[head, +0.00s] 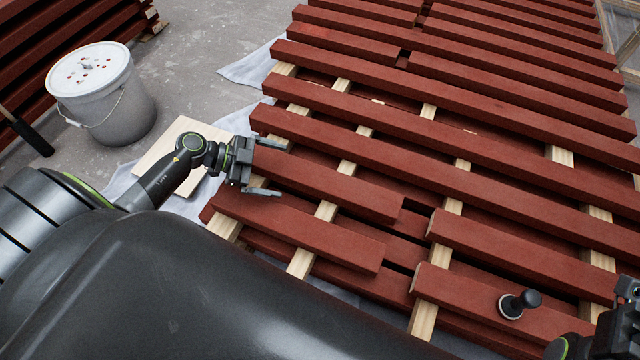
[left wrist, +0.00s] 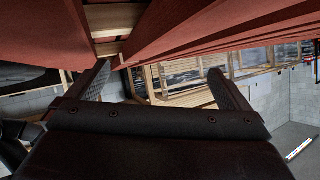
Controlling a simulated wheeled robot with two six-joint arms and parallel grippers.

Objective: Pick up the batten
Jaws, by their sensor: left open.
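Red-painted battens lie in rows across pale wooden bearers. A shorter batten (head: 330,184) has its left end at my left gripper (head: 268,168). That gripper is open, with one finger on the far side and one on the near side of this end in the head view. In the left wrist view, the open fingers (left wrist: 160,75) point up toward red battens (left wrist: 190,25) at the top; I cannot tell whether they touch. My right gripper (head: 626,290) shows only in part at the right edge, and its jaws are unclear.
A white lidded bucket (head: 100,92) stands on the concrete floor at the left. More red battens (head: 60,35) are stacked behind it. A pale board (head: 180,150) and a white sheet lie beside my left arm. A black knob-like object (head: 518,303) stands on a near batten.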

